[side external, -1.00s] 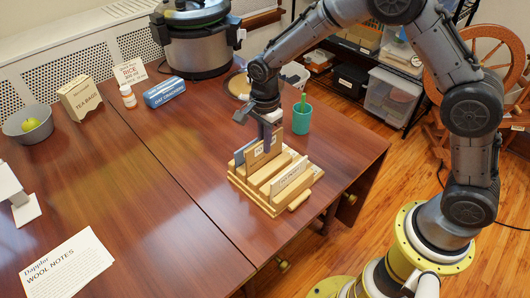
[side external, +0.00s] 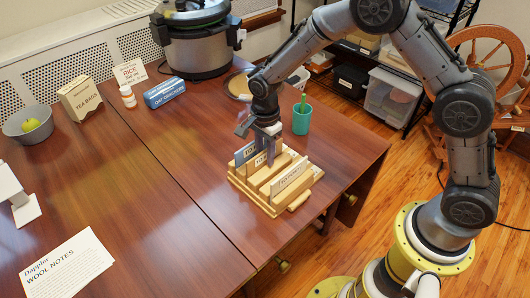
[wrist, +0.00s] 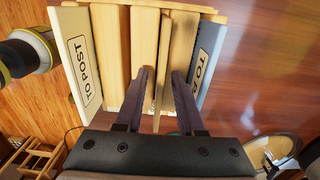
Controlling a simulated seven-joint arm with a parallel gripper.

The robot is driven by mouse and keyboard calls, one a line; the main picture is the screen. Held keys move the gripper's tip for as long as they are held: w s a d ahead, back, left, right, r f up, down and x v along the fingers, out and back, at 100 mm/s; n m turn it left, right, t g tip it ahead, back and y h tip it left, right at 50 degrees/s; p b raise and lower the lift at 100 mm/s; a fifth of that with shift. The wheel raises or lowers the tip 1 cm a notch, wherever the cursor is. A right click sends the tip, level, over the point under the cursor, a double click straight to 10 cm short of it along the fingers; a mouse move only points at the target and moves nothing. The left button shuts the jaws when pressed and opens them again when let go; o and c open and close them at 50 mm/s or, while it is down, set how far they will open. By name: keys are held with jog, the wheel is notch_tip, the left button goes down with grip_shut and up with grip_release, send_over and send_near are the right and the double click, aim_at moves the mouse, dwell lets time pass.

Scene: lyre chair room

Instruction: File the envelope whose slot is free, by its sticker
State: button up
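A wooden letter rack (side external: 272,205) with several slots stands near the table's right edge. A cream envelope labelled "TO POST" (side external: 288,180) is in its front slot; it also shows at left in the wrist view (wrist: 82,60). My gripper (wrist: 162,72) is around the tan envelope's edge (wrist: 164,50), fingers apart, with gaps visible on both sides.
A green cup (side external: 302,118) stands close behind the rack, with a round tan dish (side external: 237,86) farther back. A pressure cooker (side external: 193,45), oat crackers box (side external: 164,92), pill bottle (side external: 128,97) and tea bags box (side external: 80,98) are at the back. The table's middle is clear.

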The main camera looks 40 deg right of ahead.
jog(key=shift+r, duration=0.1)
notch_tip(320, 180, up, 12)
dwell(0.5)
jog(key=s+d+r+n+t, duration=0.2)
jog(key=s+d+r+n, duration=0.3)
jog(key=r, duration=0.3)
jog(key=s+d+r+n+t, duration=0.1)
jog(key=s+d+n, duration=0.1)
jog(key=s+n, duration=0.4)
jog(key=s+d+r+n+t, duration=0.1)
jog(key=s+n, duration=0.5)
jog(key=s, duration=1)
jog(key=shift+s+d+r+n+t, duration=0.2)
jog(key=shift+d+r+n+t, duration=0.2)
jog(key=shift+r+t, duration=0.4)
